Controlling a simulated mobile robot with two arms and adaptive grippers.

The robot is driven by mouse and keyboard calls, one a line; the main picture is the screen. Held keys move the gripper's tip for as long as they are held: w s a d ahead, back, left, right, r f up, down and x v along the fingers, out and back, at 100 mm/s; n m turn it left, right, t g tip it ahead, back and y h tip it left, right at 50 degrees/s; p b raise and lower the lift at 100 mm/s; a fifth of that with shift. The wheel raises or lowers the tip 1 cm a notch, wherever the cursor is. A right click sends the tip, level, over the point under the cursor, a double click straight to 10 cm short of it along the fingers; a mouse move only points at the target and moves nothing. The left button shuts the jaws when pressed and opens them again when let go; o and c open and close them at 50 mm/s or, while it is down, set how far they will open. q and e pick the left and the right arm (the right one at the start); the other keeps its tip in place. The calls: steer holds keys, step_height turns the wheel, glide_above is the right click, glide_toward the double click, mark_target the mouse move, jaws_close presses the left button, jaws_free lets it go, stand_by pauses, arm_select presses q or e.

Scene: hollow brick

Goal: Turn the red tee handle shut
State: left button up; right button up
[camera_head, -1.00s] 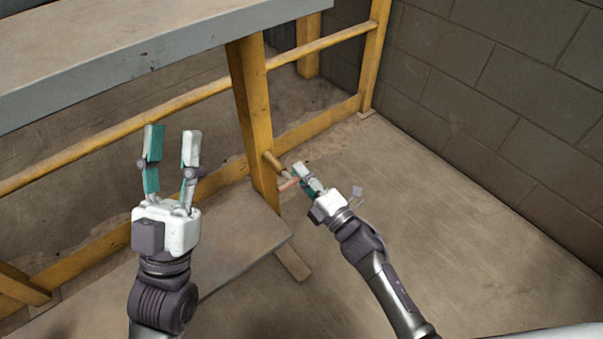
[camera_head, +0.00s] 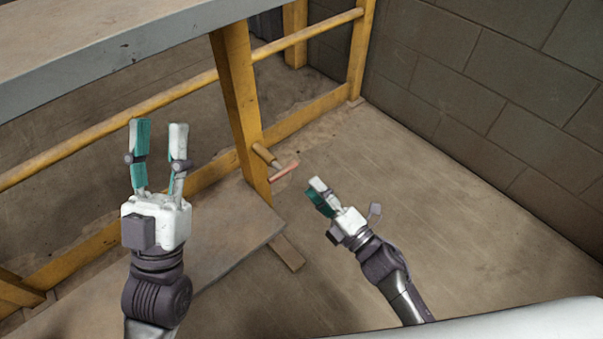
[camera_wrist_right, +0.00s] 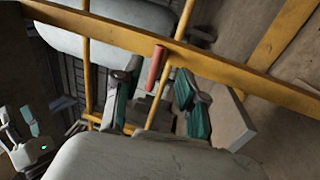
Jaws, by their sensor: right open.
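The red tee handle (camera_head: 284,171) sticks out on a short brownish stem (camera_head: 266,155) from the yellow post (camera_head: 240,110) of the bench. In the right wrist view the red handle (camera_wrist_right: 155,67) shows as a short bar in front of the yellow post, between and beyond my fingers. My right gripper (camera_head: 318,190) is open and empty, to the right of and apart from the handle; its fingers also show in the right wrist view (camera_wrist_right: 155,100). My left gripper (camera_head: 157,128) is open and empty, raised left of the post, far from the handle.
The grey bench top (camera_head: 120,45) spans the upper left. A lower board (camera_head: 215,235) lies near the post's foot. Yellow rails (camera_head: 300,115) run behind. A block wall (camera_head: 490,90) stands at the right.

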steer(key=shift+v, duration=1.75)
